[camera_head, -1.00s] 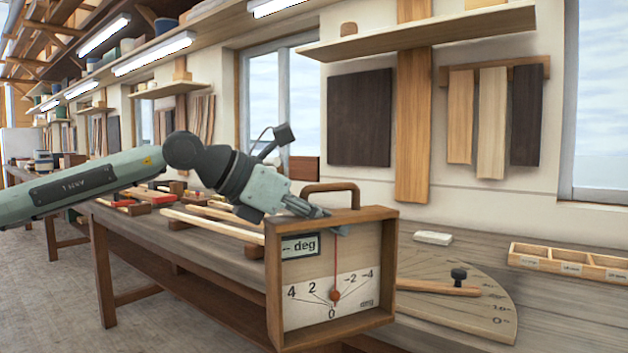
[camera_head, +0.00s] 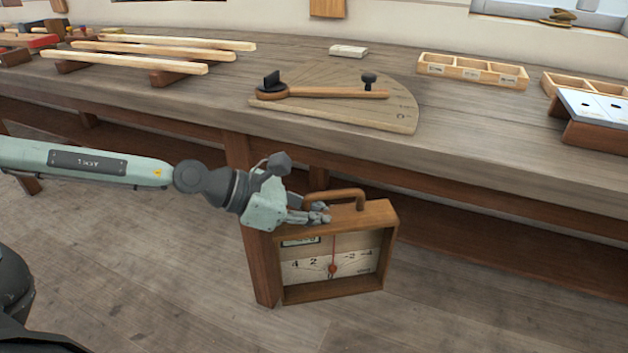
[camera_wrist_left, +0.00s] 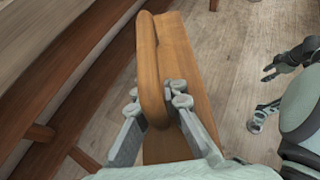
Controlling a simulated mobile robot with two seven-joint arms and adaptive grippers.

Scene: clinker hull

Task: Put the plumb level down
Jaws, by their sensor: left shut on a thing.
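The plumb level (camera_head: 350,281) is a wooden box with a carrying handle on top, a pale degree dial and a red-hubbed needle. My left gripper (camera_head: 318,213) is shut on its handle and holds it upright in front of the workbench. Its lower part hides some of a bench leg. In the left wrist view, the fingers of my left gripper (camera_wrist_left: 158,100) lie on both sides of the handle (camera_wrist_left: 150,62). My right gripper (camera_wrist_left: 272,73) appears small at the right of that view; its jaw state is unclear.
The workbench (camera_head: 480,125) carries a fan-shaped protractor board (camera_head: 335,107) with a wooden arm, a white block (camera_head: 348,51), a divided tray (camera_head: 472,71) and long wood strips (camera_head: 140,58). Bare bench top lies around the board and along the front edge. The floor is clear.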

